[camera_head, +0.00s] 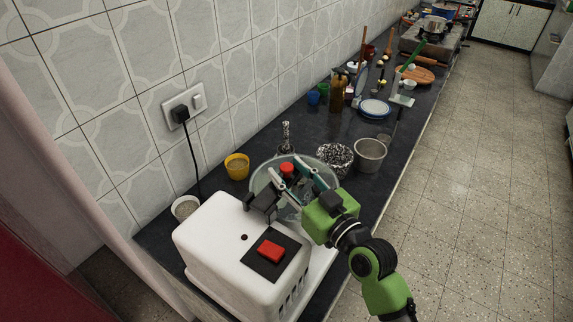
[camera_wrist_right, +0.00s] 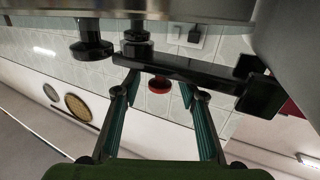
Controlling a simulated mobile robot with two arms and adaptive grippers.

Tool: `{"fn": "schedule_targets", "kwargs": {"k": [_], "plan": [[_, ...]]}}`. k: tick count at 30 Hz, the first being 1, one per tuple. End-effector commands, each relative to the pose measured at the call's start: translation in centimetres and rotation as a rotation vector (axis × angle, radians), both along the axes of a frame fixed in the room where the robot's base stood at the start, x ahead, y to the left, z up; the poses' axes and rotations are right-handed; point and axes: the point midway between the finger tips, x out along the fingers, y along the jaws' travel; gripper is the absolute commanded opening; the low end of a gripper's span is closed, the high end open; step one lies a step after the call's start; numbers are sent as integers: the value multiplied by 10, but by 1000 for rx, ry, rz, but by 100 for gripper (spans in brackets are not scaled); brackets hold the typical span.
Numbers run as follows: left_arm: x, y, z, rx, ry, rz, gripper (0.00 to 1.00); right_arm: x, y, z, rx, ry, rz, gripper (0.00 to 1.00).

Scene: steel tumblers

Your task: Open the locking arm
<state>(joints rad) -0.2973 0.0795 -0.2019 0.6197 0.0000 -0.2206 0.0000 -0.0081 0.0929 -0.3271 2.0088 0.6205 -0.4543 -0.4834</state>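The locking arm is a dark bar that crosses the right wrist view (camera_wrist_right: 190,72), just beyond my fingertips. A red knob (camera_head: 287,168) shows beside the fingertips in the head view and between them in the wrist view (camera_wrist_right: 158,84). The bar's black mount (camera_head: 262,205) is at the white machine's (camera_head: 215,230) drum-side edge. My right gripper (camera_head: 285,177) is over the round drum (camera_head: 256,181), its teal fingers apart and nothing visibly clamped. Whether a finger touches the bar or knob is unclear. My left gripper is out of view.
A yellow cup (camera_head: 237,167), a speckled bowl (camera_head: 335,157) and a steel tumbler (camera_head: 370,154) stand close around the drum. A white bowl (camera_head: 185,208) is by the wall. The plugged black cord (camera_head: 190,150) hangs behind. The floor at right is clear.

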Motion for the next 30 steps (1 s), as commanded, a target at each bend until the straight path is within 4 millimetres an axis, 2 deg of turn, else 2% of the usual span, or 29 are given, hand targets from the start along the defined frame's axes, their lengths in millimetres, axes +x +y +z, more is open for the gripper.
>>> {"fn": "schedule_targets", "kwargs": {"k": [4,13,14,18,26,30], "plan": [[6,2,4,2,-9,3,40,8,6,1,2,1,1,38],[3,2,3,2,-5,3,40,10,7,0,1,1,1,38],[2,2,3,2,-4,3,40,10,7,0,1,1,1,35],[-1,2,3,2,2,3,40,10,7,0,1,1,1,0],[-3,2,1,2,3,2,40,12,7,0,-4,-8,1,0],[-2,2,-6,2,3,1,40,19,7,2,-25,-38,0,0]]}}
